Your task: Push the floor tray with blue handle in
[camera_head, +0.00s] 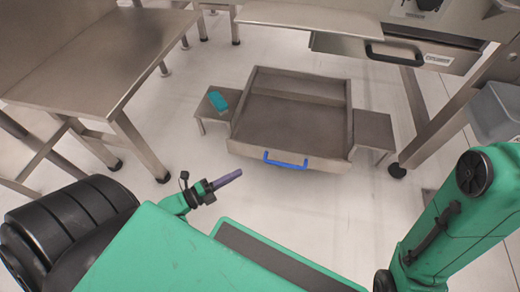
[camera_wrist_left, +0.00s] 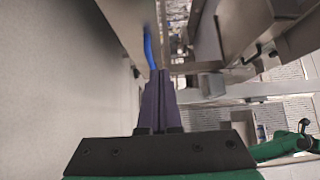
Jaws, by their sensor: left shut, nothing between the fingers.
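The floor tray (camera_head: 290,122) is a low metal drawer with a blue handle (camera_head: 286,161) on its near front face. It stands out on the floor between two small low metal side platforms. My left gripper (camera_head: 236,174) is in front of the tray's front face, left of the handle and apart from it in the head view. Its purple fingers are shut and empty. In the left wrist view the shut fingers (camera_wrist_left: 158,100) point ahead, with the blue handle (camera_wrist_left: 149,48) just beyond their tips. My right gripper is not in view; only my right arm shows at the right.
A teal object (camera_head: 218,101) lies on the left side platform (camera_head: 207,110). The right platform (camera_head: 374,132) is bare. A metal table (camera_head: 90,60) stands at the left, and a workbench with a black-handled drawer (camera_head: 395,54) is above right. The floor before the tray is clear.

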